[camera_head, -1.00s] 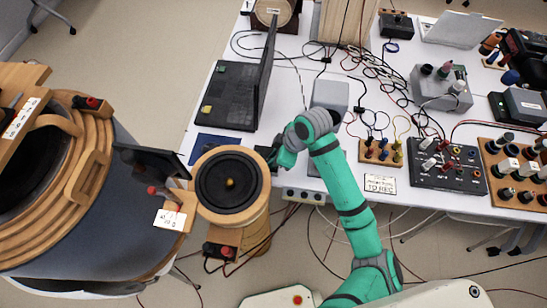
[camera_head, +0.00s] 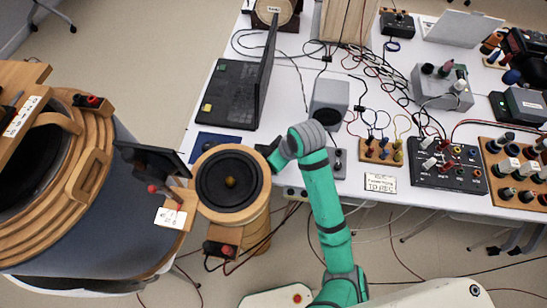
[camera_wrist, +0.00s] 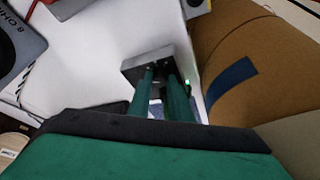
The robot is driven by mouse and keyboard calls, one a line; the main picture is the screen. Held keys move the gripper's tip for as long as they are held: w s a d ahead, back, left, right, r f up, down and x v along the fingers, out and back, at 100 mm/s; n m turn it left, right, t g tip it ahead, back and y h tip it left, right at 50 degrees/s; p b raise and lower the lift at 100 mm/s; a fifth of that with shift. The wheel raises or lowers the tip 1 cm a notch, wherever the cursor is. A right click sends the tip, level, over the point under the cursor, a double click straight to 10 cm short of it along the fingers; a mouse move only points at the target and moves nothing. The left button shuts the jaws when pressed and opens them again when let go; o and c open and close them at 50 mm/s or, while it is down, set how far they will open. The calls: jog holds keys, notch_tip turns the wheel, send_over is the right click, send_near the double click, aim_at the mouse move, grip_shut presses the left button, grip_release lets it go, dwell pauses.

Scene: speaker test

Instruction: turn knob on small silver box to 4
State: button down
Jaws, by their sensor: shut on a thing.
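The small silver box (camera_wrist: 150,64) shows in the wrist view as a grey block on the white surface, just beyond my fingertips. My gripper (camera_wrist: 163,80) reaches to its near face with both green fingers, shut on the knob there. The fingers cover the knob, so its pointer and any numbers cannot be read. In the head view my gripper (camera_head: 268,154) is low by the table's front edge, right beside the round wooden speaker, and my wrist hides most of what it holds.
The round wooden speaker (camera_head: 229,181) stands close left of my gripper. A grey speaker box (camera_head: 330,95) and a flat grey box with knobs (camera_head: 339,162) are to the right. Cables cross the table behind.

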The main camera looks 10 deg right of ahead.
jog(key=c, duration=1.6)
grip_release()
jog(key=v, duration=1)
jog(key=shift+s+r, duration=0.2)
jog(key=shift+r, duration=0.15)
